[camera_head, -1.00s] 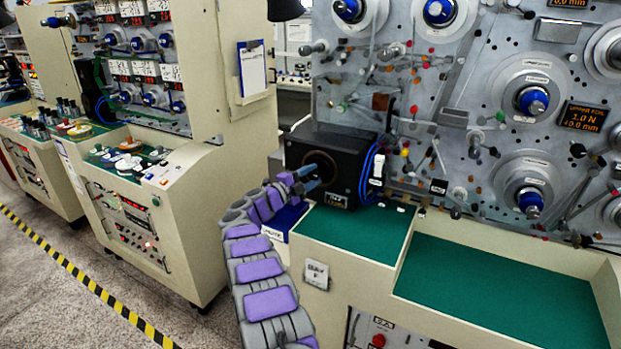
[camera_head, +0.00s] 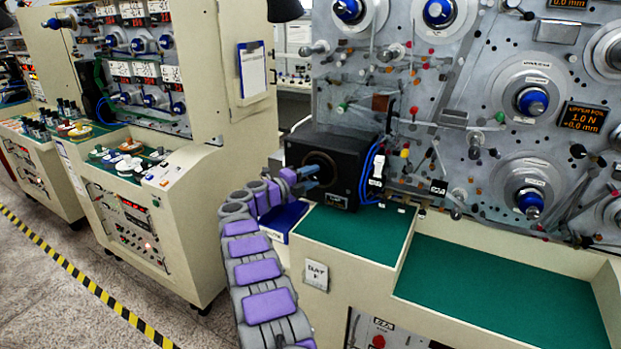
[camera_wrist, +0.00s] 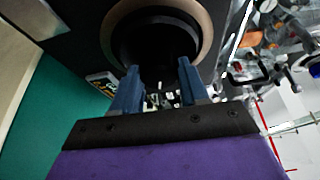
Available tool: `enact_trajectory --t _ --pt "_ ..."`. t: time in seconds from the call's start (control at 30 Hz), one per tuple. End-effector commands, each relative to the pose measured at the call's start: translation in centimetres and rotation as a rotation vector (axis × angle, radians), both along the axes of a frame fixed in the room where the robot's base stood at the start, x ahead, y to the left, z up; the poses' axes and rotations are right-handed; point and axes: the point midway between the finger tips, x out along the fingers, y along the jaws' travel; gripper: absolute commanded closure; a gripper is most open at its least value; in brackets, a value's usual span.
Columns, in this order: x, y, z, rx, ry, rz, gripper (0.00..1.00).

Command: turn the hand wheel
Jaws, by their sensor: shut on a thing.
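The hand wheel (camera_wrist: 158,42) appears as a dark round part inside a bronze-coloured ring on the face of a black box (camera_head: 345,150). In the head view its round opening (camera_head: 322,160) is partly covered by my fingers. My gripper (camera_head: 312,178) reaches the box from the left. In the wrist view my gripper (camera_wrist: 158,85) has its two blue fingers spaced apart, one on each side of the wheel's dark lower part, shut on it. The exact contact is too dark to see, and the wheel's turn angle cannot be read.
A blue tray (camera_head: 284,218) lies below my gripper. A green work surface (camera_head: 350,230) lies in front of the box, and blue cables (camera_head: 368,175) hang at its right. The spindle panel (camera_head: 470,90) rises behind. Another cream machine (camera_head: 185,210) stands left across a gap.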

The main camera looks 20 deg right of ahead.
Motion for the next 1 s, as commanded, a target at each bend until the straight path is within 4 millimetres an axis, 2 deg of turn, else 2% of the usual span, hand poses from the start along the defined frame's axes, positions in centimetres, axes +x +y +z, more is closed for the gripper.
enact_trajectory --t 0.03,0.13,0.17,0.4,0.77,0.87,1.0 --pt "-0.1 -0.1 -0.7 0.006 0.008 -0.004 0.87" --pt "-0.1 -0.1 -0.7 0.006 0.008 -0.005 0.87" --pt "-0.1 -0.1 -0.7 0.005 0.008 -0.005 0.55" --pt "-0.1 -0.1 -0.4 0.003 0.005 -0.003 0.32" --pt "-0.2 0.5 -0.1 0.003 0.002 -0.002 0.31" --pt "-0.5 1.7 -0.1 0.003 0.004 -0.001 0.31" --pt "-1.2 4.4 0.1 0.002 0.003 0.002 0.31"
